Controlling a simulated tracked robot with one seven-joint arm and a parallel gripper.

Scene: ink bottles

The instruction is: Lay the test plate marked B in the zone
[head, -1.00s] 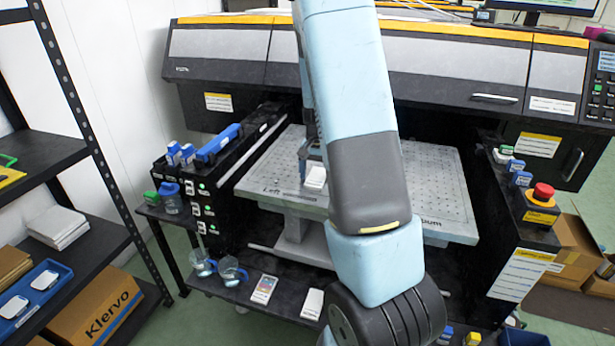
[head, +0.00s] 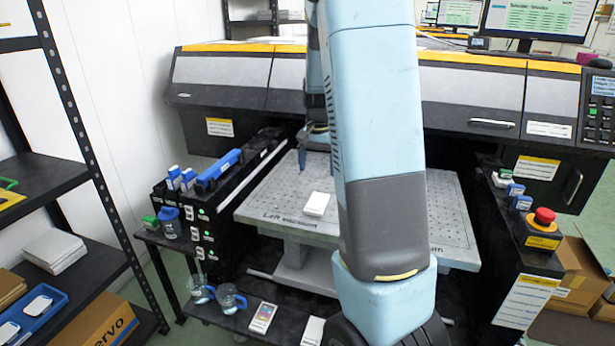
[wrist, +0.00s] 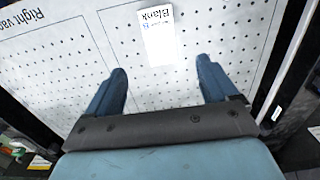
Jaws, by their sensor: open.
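A white plate (head: 316,204) lies flat on the left part of the grey perforated bed (head: 275,196), near the front edge, inside the area lettered "Left". In the wrist view the plate (wrist: 158,45) shows the word "Blank" upside down, with small blue lettering too small to read; I cannot make out a clear B. My gripper (head: 308,150) is open and empty, above the bed and behind the plate in the head view. In the wrist view my gripper (wrist: 162,72) has its fingers spread, with the plate beyond the fingertips and apart from them.
A printed card (head: 262,318) and a white plate (head: 312,331) lie on the low shelf. A red stop button (head: 544,215) is at right. A white stack (head: 53,248) sits on the left rack. The bed around the plate is clear.

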